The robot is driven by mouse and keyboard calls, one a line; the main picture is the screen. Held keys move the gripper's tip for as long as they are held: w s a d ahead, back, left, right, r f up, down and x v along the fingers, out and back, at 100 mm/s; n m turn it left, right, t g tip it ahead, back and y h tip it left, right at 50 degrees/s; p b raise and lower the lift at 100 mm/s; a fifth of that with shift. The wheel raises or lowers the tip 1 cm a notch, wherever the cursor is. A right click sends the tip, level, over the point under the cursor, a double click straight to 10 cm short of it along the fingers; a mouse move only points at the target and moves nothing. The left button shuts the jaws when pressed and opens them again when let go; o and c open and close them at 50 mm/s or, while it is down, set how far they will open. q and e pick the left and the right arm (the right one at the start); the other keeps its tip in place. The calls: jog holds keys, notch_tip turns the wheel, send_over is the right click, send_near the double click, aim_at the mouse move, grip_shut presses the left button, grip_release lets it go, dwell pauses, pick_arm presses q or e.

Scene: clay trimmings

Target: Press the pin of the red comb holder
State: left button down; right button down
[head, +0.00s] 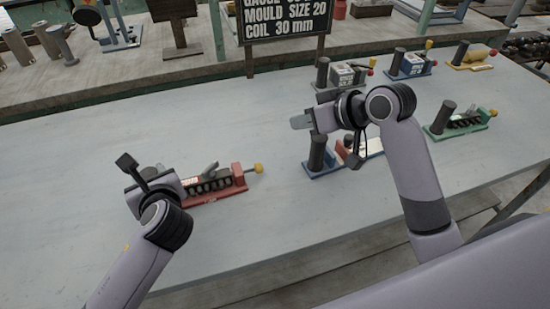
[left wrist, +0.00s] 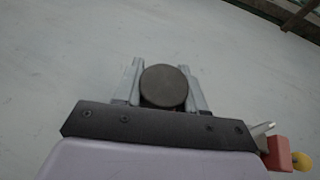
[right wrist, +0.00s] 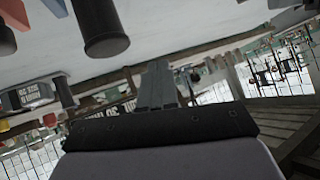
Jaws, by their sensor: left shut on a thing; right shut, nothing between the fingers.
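The red comb holder (head: 218,187) lies on the table at the left in the head view. It has a red base, a row of dark comb slots, a grey lever, a red end block and a yellow knob (head: 258,168) at its right end. In the left wrist view its red block (left wrist: 278,152) and yellow knob (left wrist: 301,161) show at the lower right. My left gripper (head: 160,190) is at the holder's left end, shut on a dark round post (left wrist: 165,86). My right gripper (head: 301,122) is shut and empty, above the table by a blue holder.
The blue holder (head: 325,168) with a dark post stands below my right gripper. More holders, red, blue (head: 408,66), yellow (head: 473,57) and green (head: 458,124), stand at the right. A black sign (head: 287,20) stands behind. The table's middle is clear.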

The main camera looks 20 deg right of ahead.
aim_at(256, 168)
pick_arm(q)
jog(key=shift+s+f, duration=0.1)
jog(key=shift+f, duration=0.25)
pick_arm(e)
jog(key=s+g, duration=0.1)
jog(key=s+a+m+g, duration=0.1)
jog(key=s+g, duration=0.2)
jog(key=shift+s+a+f, duration=0.3)
jog(key=x, duration=1)
jog(key=shift+s, duration=0.15)
jog(key=shift+a, duration=1.5)
jog(key=shift+s, duration=0.1)
